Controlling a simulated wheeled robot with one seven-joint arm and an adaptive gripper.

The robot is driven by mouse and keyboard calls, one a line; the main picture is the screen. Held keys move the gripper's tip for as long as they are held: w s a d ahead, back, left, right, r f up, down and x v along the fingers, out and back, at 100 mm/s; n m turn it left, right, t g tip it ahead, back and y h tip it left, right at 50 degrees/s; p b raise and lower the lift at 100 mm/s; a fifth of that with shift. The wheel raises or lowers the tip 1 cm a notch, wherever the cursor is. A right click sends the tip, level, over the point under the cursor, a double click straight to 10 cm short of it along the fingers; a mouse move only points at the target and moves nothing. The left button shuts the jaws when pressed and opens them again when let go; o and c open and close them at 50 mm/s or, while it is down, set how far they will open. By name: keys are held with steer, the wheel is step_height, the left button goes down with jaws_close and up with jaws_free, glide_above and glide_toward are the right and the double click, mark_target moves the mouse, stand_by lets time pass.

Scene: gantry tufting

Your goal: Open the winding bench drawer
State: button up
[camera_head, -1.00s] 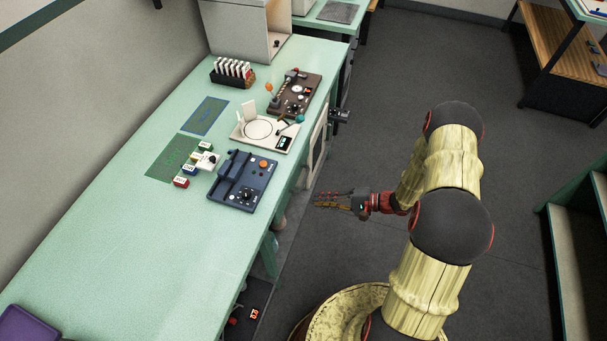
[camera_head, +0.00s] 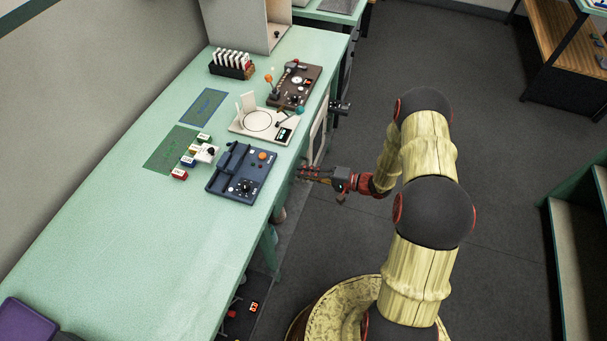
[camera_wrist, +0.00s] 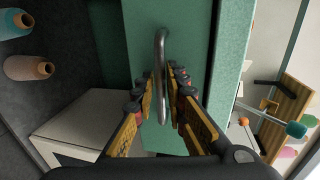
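The winding bench (camera_head: 120,235) has a pale green top and runs along the left of the head view. In the wrist view its drawer front (camera_wrist: 190,45) is a green panel with a grey bar handle (camera_wrist: 160,45). The drawer looks shut; its front is hidden in the head view. My gripper (camera_head: 305,173) is at the bench's right edge, below the top. In the wrist view my gripper (camera_wrist: 163,85) is open, with its fingers on either side of the handle. I cannot tell whether they touch it.
On the bench top stand a blue device (camera_head: 240,172), a white plate device (camera_head: 265,125), a brown device (camera_head: 295,85) and a card rack (camera_head: 230,65). Thread cones (camera_wrist: 28,67) and a white box (camera_wrist: 75,125) show under the bench.

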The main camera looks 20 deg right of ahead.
steer(key=shift+w+a, duration=0.15)
steer(key=shift+c, duration=0.7)
jaws_close()
steer(key=f+b+v, duration=0.2)
steer(key=v, duration=1.1)
steer(key=d+f+b+v, duration=0.1)
steer(key=f+b+v, duration=0.1)
steer(key=v, duration=1.1)
steer(key=shift+s+f, duration=0.35)
steer(key=shift+f, duration=0.4)
steer(key=shift+o, duration=0.7)
jaws_free()
